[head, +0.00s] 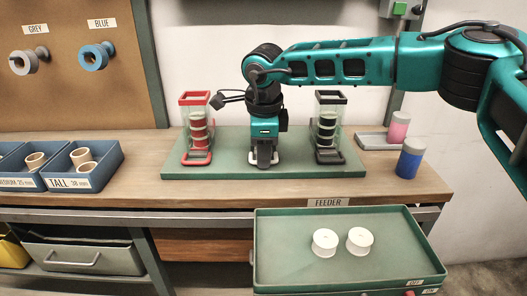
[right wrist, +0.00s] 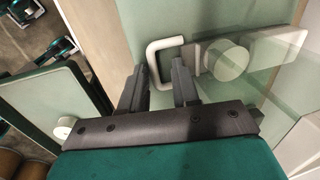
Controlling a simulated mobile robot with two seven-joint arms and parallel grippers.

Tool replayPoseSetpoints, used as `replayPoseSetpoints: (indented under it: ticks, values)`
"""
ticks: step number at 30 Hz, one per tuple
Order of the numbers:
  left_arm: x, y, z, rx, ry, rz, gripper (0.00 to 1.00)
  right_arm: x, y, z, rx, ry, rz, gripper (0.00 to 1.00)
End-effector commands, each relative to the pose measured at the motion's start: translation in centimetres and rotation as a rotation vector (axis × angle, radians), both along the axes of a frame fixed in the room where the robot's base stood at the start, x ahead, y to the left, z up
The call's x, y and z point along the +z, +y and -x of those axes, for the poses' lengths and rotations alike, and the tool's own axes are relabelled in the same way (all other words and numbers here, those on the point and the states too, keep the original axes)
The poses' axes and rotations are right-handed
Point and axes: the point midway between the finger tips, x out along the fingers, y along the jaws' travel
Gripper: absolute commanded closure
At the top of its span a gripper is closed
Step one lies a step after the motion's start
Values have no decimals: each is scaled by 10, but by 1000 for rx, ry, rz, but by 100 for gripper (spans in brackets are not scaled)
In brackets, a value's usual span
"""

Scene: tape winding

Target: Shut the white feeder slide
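The white feeder stands mid-board, mostly hidden behind my right arm in the head view. A bit of its white slide (head: 252,163) shows beside my right gripper (head: 264,165), which points down at it. In the right wrist view the slide's white loop handle (right wrist: 152,62) lies at the fingertips of my right gripper (right wrist: 160,72). The two fingers are apart, one to either side of the handle's end bar; contact cannot be told. A white roll (right wrist: 228,58) shows behind the clear wall beyond the handle. My left gripper is not in view.
A red feeder (head: 195,125) stands left and a black feeder (head: 328,125) right on the green board (head: 225,172). Pink (head: 397,128) and blue (head: 409,160) bottles are at right. A green tray (head: 290,275) with two white rolls (head: 325,242) juts out in front.

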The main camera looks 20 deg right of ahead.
Motion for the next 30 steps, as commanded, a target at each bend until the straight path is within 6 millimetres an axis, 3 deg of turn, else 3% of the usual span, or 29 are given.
replayPoseSetpoints:
  ticks: [11,14,24,30]
  values:
    - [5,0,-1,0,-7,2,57,5,0,2,1,5,1,64]
    - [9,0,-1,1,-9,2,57,18,1,4,1,4,0,64]
    - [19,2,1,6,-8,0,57,91,4,16,0,3,-2,64]
    - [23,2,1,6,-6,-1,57,119,6,21,0,2,-1,64]
